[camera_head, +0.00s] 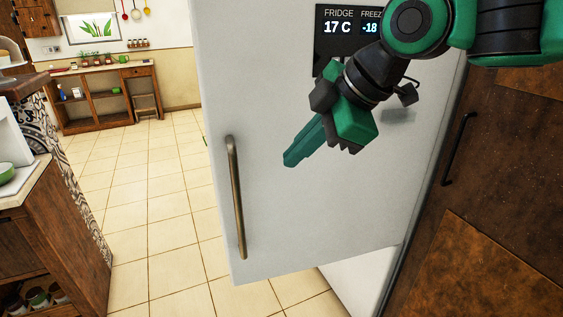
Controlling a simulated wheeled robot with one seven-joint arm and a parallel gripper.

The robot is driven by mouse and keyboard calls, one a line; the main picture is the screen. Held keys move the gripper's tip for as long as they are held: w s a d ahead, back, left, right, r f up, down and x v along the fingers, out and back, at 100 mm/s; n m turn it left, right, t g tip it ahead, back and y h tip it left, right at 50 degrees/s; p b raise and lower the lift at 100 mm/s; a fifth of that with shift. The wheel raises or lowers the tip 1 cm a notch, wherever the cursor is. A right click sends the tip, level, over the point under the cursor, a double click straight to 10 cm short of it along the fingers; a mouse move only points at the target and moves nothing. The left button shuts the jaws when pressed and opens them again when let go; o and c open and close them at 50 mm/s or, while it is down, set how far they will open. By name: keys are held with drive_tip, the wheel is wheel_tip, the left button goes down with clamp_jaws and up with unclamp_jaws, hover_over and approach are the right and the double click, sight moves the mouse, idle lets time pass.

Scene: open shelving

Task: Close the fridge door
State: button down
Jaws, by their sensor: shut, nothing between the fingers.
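The white fridge door (290,215) stands open in the middle of the head view, swung out over the tiled floor. It has a long vertical bronze handle (236,198) near its left edge and a dark display panel (338,38) at the top, reading 17 C for the fridge and -18 for the freezer. My gripper (290,160), green and black, is in front of the door's outer face, to the right of the handle. Its fingers are shut and empty, pointing down and left. I cannot tell whether they touch the door. A white lower part of the fridge (362,280) shows below the door.
Dark wooden cabinets (490,240) with a black handle (459,148) stand at the right. A wooden counter (60,235) with a green bowl (6,172) is at the left. Tiled floor (150,210) lies clear between the counter and door. A wooden bench (105,70) stands at the far wall.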

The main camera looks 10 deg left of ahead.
sight(269, 172)
drive_tip(key=x, duration=0.3)
drive_tip(key=w+x, duration=0.1)
drive_tip(key=x, duration=0.3)
drive_tip(key=w+r+x, duration=0.1)
drive_tip(key=x, duration=0.3)
drive_tip(key=shift+w, duration=0.15)
drive_tip(key=shift+w+a, duration=0.3)
drive_tip(key=shift+w, duration=0.3)
